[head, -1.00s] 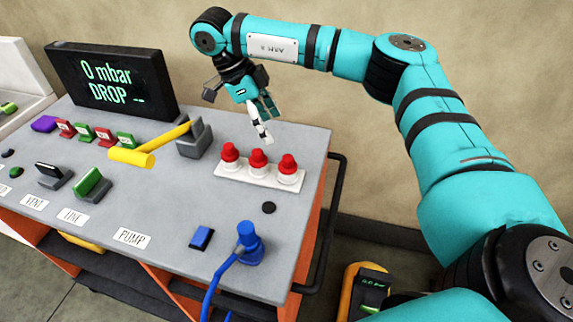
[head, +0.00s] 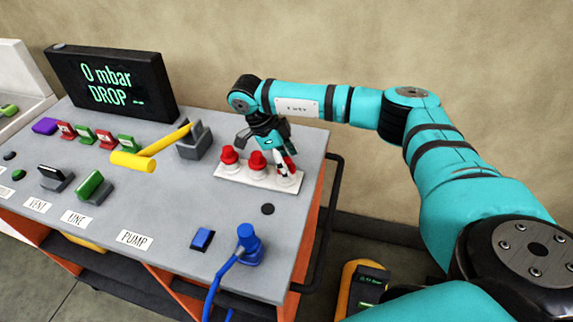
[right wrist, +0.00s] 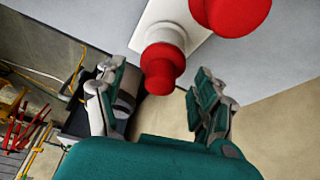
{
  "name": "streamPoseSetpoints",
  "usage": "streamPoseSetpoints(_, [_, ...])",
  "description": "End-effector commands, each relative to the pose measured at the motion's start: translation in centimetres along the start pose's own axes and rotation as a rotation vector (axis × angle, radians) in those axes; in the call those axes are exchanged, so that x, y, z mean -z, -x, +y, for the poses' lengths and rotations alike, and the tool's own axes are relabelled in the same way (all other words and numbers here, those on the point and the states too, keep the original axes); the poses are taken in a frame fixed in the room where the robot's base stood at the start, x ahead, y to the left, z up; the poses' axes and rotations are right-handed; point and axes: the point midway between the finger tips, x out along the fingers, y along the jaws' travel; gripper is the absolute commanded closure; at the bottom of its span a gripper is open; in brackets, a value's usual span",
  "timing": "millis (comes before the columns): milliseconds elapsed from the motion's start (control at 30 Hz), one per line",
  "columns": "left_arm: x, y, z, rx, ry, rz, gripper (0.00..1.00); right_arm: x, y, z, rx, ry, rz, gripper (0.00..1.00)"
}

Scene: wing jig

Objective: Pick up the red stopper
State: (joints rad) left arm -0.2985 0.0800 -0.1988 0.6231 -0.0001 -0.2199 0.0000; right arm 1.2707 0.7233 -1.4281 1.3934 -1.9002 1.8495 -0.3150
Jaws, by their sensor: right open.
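Three red stoppers stand in a row on a white strip (head: 228,174) on the grey bench top. The left stopper (head: 229,156) and the middle stopper (head: 257,161) show clearly in the head view. The right stopper (head: 291,164) is partly hidden behind my right gripper (head: 281,165). In the right wrist view the right gripper (right wrist: 160,105) is open, its fingers on either side of the end stopper (right wrist: 161,68). I see no grip on it. Another stopper (right wrist: 230,12) is at the top edge. My left gripper is not in view.
A yellow-handled lever (head: 150,153) on a grey block lies left of the strip. A dark screen (head: 112,82) reading "0 mbar DROP" stands at the back. A blue connector with a hose (head: 250,245) is near the front right. A black rail (head: 330,220) runs along the right side.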

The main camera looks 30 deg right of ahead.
Motion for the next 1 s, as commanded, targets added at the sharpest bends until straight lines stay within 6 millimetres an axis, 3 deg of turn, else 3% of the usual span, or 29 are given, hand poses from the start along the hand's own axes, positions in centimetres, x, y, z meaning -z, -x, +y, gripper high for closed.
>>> streamPoseSetpoints(167, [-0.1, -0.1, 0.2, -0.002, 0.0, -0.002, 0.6, 0.0, 0.0, 0.0, 0.001, 0.0, 0.0, 0.29])
streamPoseSetpoints(600, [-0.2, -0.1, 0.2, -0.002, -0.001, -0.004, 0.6, 0.0, 0.0, 0.0, 0.001, 0.0, 0.0, 0.86])
streamPoseSetpoints(867, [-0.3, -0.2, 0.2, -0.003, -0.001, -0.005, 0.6, 0.0, 0.3, 0.0, 0.002, 0.0, -0.001, 0.86])
streamPoseSetpoints(1000, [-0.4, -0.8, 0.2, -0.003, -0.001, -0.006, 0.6, 0.6, 1.8, -0.1, 0.005, -0.001, -0.003, 0.86])
